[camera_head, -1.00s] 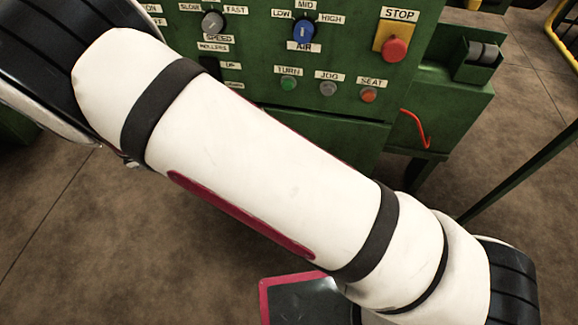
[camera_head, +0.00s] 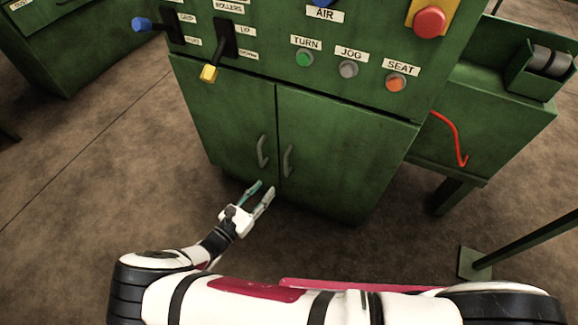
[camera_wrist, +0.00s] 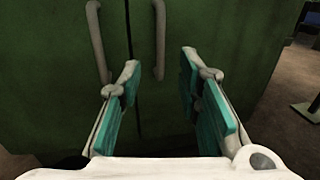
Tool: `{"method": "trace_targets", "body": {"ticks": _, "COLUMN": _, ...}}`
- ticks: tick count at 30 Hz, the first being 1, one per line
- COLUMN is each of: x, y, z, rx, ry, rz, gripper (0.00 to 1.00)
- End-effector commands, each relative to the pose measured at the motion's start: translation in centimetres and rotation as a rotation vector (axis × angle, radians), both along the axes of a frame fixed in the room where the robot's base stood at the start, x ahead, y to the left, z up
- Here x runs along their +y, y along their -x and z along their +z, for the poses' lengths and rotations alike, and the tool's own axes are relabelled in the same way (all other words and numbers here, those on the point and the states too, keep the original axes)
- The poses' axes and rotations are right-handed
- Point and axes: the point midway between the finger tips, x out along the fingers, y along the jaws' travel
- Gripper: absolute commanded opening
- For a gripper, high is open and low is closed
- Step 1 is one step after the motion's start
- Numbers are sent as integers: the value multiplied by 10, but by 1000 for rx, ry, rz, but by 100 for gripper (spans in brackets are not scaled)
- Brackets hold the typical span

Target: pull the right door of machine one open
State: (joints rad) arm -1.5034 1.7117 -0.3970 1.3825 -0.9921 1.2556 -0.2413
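The green machine has two closed lower doors with a narrow seam between them. The right door (camera_head: 335,160) has a grey upright bar handle (camera_head: 287,161) near the seam. The left door (camera_head: 228,125) has a similar handle (camera_head: 262,152). My gripper (camera_head: 264,188) is open and empty, low in front of the doors. In the wrist view, the right door's handle (camera_wrist: 160,40) lies ahead, in line with the gap between my teal-padded fingers (camera_wrist: 159,68). The fingers appear short of the handle. The left door's handle (camera_wrist: 98,40) is outside the left finger.
Above the doors is a control panel with a red stop button (camera_head: 429,22), an orange seat button (camera_head: 396,82) and a yellow-tipped lever (camera_head: 209,73). A red hook (camera_head: 449,138) hangs at the right side. A green post base (camera_head: 474,264) stands at lower right. The floor before the doors is clear.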

Motion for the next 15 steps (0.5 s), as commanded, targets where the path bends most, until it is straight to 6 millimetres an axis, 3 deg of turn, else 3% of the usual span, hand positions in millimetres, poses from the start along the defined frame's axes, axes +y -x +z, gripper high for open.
{"method": "trace_targets", "body": {"ticks": 15, "x": -51, "y": -82, "z": -1, "rx": 1, "ry": 0, "rz": -4, "gripper": 31}}
